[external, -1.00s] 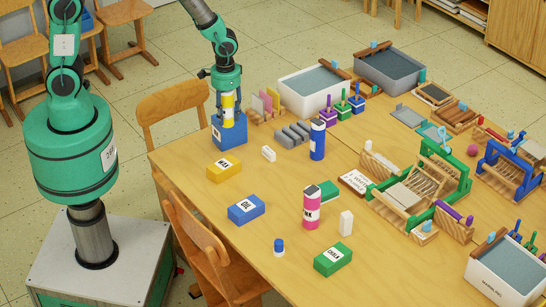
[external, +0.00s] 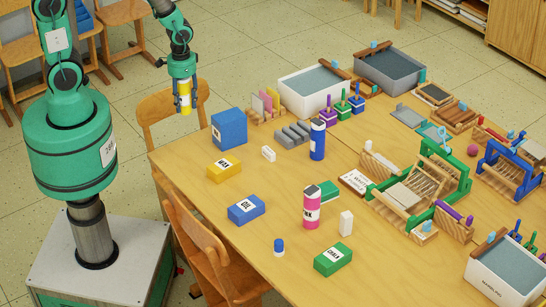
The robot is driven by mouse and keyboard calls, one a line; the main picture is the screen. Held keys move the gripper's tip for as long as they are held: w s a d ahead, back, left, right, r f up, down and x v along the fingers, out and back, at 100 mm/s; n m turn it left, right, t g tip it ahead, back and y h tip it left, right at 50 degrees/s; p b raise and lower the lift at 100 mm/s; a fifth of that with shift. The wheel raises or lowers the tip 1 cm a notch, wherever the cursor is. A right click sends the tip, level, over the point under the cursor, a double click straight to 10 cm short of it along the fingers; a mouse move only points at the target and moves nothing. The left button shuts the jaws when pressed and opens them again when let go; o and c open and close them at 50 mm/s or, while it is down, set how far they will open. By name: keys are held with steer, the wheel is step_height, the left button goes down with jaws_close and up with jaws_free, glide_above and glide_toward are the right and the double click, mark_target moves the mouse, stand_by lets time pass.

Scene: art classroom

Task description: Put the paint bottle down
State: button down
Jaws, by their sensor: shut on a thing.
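The paint bottle (external: 185,98) is yellow with a white band. My gripper (external: 184,92) is shut on it from above and holds it upright in the air. In the picture it shows against the chair back, left of the blue box (external: 229,129) at the table's far left corner. The fingers hide part of the bottle. A blue bottle (external: 317,140) and a pink bottle (external: 312,207) stand upright on the table.
Yellow (external: 225,169), blue (external: 246,209) and green (external: 333,259) boxes lie along the near left of the table. Grey trays (external: 390,68) and printing frames fill the back and right. A wooden chair (external: 172,115) stands at the left edge. Bare tabletop (external: 285,185) shows between the boxes and bottles.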

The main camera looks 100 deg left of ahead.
steer(key=shift+w, duration=0.1)
steer(key=b, duration=0.1)
glide_above(229, 115)
steer(key=shift+w+d+f, duration=0.1)
steer(key=shift+d+f, duration=0.05)
steer(key=shift+f, duration=0.55)
steer(key=shift+f, duration=0.1)
steer(key=shift+f+b, duration=0.4)
steer(key=shift+f, duration=1.25)
steer(key=shift+f, duration=0.2)
steer(key=c, duration=1)
jaws_free()
steer(key=shift+r, duration=0.15)
